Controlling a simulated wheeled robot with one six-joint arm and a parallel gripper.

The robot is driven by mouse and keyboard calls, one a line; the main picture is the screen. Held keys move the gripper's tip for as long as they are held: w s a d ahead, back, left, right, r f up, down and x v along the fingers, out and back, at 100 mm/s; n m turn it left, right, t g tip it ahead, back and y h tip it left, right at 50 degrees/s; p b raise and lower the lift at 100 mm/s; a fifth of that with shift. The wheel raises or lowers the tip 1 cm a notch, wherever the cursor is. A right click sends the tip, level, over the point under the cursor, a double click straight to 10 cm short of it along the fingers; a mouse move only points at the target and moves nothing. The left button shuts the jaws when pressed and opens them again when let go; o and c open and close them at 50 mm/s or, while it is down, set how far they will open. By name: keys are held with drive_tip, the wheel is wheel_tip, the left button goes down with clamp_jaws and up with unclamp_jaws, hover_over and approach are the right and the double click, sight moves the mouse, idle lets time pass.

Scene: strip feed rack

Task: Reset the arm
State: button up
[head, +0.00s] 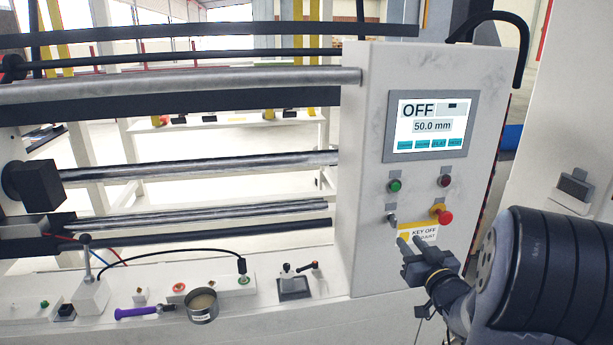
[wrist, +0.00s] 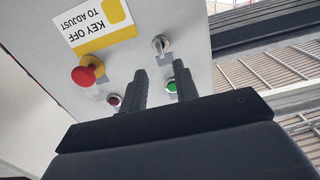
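My gripper (head: 410,242) is in front of the lower part of the white control panel (head: 373,190), by the yellow and white "KEY OFF TO ADJUST" label (head: 428,231). Its two dark fingers stand apart with nothing between them, which also shows in the wrist view (wrist: 158,85). In the wrist view the panel appears upside down beyond the fingers. The key switch (head: 391,219) lies just up and left of the fingertips in the head view. The red emergency stop knob (head: 442,215) is just up and right of them. Whether the fingers touch the panel is unclear.
The panel screen (head: 431,127) reads OFF and 50.0 mm. A green button (head: 395,186) and a dark red button (head: 444,181) sit below it. Metal rollers (head: 200,168) run left of the panel. A round tin (head: 202,306) and a purple-handled tool (head: 145,312) lie on the ledge.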

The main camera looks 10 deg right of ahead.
sight(395, 224)
drive_tip(key=w, duration=0.8)
drive_tip(key=shift+w+a+p, duration=0.15)
drive_tip(key=shift+w+p, duration=0.1)
drive_tip(key=shift+p, duration=0.05)
drive_tip(key=shift+s, duration=0.15)
